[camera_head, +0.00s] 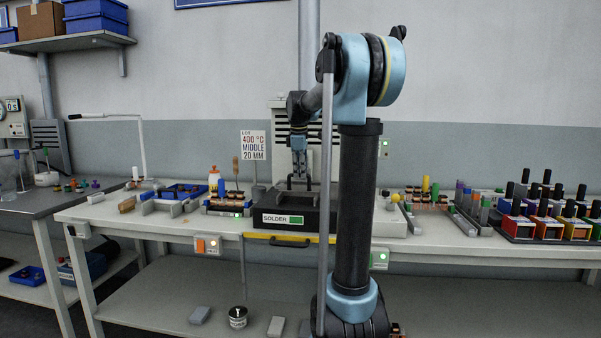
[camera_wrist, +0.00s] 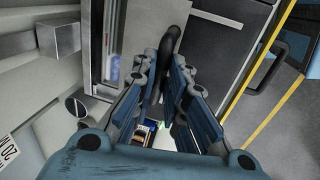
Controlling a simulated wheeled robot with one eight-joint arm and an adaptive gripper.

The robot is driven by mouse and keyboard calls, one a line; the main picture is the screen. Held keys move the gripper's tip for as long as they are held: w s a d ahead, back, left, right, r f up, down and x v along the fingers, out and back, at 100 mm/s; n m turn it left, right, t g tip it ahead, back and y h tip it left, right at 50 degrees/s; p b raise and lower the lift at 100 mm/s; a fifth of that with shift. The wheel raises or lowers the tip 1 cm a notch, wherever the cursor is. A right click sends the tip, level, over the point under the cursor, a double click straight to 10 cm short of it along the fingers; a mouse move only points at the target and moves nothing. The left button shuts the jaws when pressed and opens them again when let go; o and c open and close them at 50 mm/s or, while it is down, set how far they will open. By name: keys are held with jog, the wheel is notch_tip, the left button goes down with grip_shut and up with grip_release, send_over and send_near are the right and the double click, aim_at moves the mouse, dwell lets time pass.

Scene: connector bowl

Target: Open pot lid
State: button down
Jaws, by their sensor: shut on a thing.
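The solder pot (camera_head: 283,218) is a dark box with a "SOLDER" label and a green patch on its front. It stands at the middle of the bench. Its dark lid (camera_head: 272,197) carries an upright black handle, which shows between my fingers in the wrist view (camera_wrist: 172,42). My gripper (camera_head: 299,172) points down over the lid and is shut on the handle. The grey plate beside the handle (camera_wrist: 205,60) looks like the lid top. My fingers hide part of the handle, and I cannot tell whether the lid is raised.
A sign (camera_head: 253,145) reading "400 °C MIDDLE 20 MM" stands behind the pot. Blue trays (camera_head: 183,190) and coil-like parts lie to the left. A rack of several coloured, black-topped bottles (camera_head: 545,222) is at the right. A yellow bar (camera_head: 290,240) runs along the bench front.

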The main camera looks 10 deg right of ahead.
jog(key=s, duration=0.1)
jog(key=s+a, duration=0.1)
jog(key=s, duration=0.3)
jog(key=shift+a, duration=0.35)
jog(key=c, duration=1.6)
grip_release()
jog(key=shift+r, duration=0.15)
notch_tip(320, 180, up, 12)
jog(key=s, duration=0.2)
jog(key=shift+a+f, duration=0.25)
jog(key=shift+a, duration=0.1)
jog(key=shift+s, duration=0.1)
